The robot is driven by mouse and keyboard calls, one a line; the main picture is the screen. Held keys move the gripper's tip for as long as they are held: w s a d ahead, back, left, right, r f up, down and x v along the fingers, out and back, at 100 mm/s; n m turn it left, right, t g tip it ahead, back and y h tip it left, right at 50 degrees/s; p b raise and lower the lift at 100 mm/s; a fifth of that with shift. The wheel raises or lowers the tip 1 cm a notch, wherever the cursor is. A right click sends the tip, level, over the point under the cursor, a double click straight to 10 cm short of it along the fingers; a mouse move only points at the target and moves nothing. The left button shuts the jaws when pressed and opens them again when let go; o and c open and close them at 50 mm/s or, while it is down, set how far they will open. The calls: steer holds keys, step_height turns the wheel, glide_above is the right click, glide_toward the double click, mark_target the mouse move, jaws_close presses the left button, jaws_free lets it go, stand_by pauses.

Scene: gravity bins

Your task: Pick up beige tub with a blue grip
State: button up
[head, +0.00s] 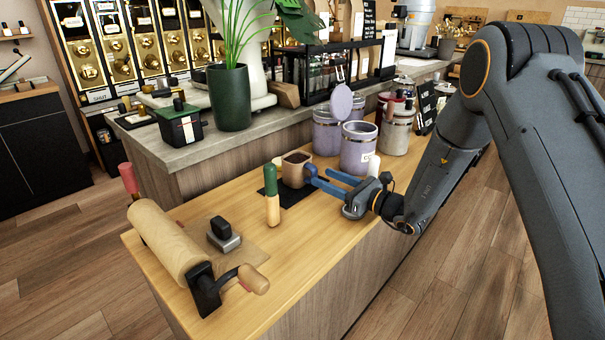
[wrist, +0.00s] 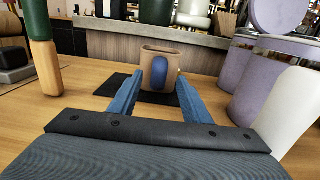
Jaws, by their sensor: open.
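The beige tub (head: 294,170) stands upright on a dark mat (head: 282,194) on the wooden counter. It holds something dark brown. In the wrist view the tub (wrist: 174,62) shows straight ahead, with its blue oval grip (wrist: 160,68) facing me. My gripper (head: 318,178) is open, with its blue fingers level and pointing at the tub. In the wrist view the fingers (wrist: 156,92) lie to either side of the grip's line, with their tips close to the tub. I cannot tell if they touch it.
A green-topped wooden handle (head: 272,196) stands just left of the tub. Lilac canisters (head: 357,150) and a white cylinder (wrist: 290,112) are close on the right.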

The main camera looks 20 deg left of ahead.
mark_target(316, 174)
steer(key=x, duration=0.4)
steer(key=shift+a+p, duration=0.3)
jaws_close()
